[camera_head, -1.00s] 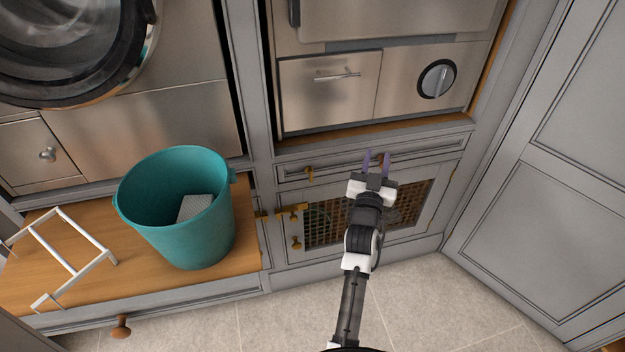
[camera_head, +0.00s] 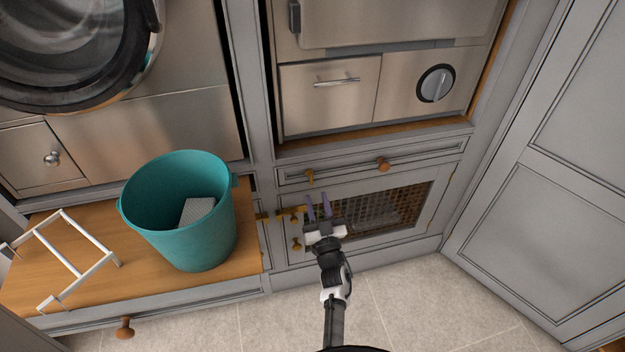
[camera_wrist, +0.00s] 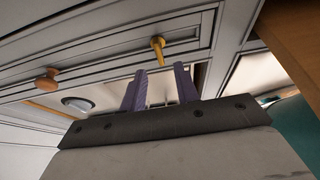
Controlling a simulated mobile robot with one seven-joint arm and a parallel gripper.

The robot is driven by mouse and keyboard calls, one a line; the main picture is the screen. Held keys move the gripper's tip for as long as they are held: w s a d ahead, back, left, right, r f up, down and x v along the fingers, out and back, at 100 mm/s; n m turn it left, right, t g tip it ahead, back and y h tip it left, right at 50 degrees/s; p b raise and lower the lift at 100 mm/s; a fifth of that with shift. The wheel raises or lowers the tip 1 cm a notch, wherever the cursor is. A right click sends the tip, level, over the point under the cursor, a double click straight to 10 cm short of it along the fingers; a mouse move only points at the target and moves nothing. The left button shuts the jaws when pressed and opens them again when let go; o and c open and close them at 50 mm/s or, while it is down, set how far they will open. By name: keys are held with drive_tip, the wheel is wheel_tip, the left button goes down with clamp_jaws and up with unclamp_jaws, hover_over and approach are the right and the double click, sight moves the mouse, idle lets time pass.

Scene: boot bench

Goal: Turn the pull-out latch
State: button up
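A small brass latch (camera_head: 310,176) sits at the left end of the narrow grey pull-out front (camera_head: 345,172), which also has a round wooden knob (camera_head: 384,163). My gripper (camera_head: 318,206) is open and empty, just below the latch in the head view. In the wrist view the brass latch (camera_wrist: 157,48) shows just beyond the gap between the two purple fingers (camera_wrist: 160,78). The fingers look apart from it. The wooden knob (camera_wrist: 45,80) is at the left there.
Below the pull-out is a lattice-panel door (camera_head: 380,212) with brass fittings (camera_head: 295,243) at its left. A teal bucket (camera_head: 185,225) and a white rack (camera_head: 65,255) stand on the wooden bench (camera_head: 20,285) at left. The tiled floor (camera_head: 420,305) in front is clear.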

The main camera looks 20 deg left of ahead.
sight(312, 180)
drive_tip(key=p+x, duration=0.1)
drive_tip(key=x, duration=0.5)
drive_tip(key=shift+w+a, duration=0.1)
clamp_jaws()
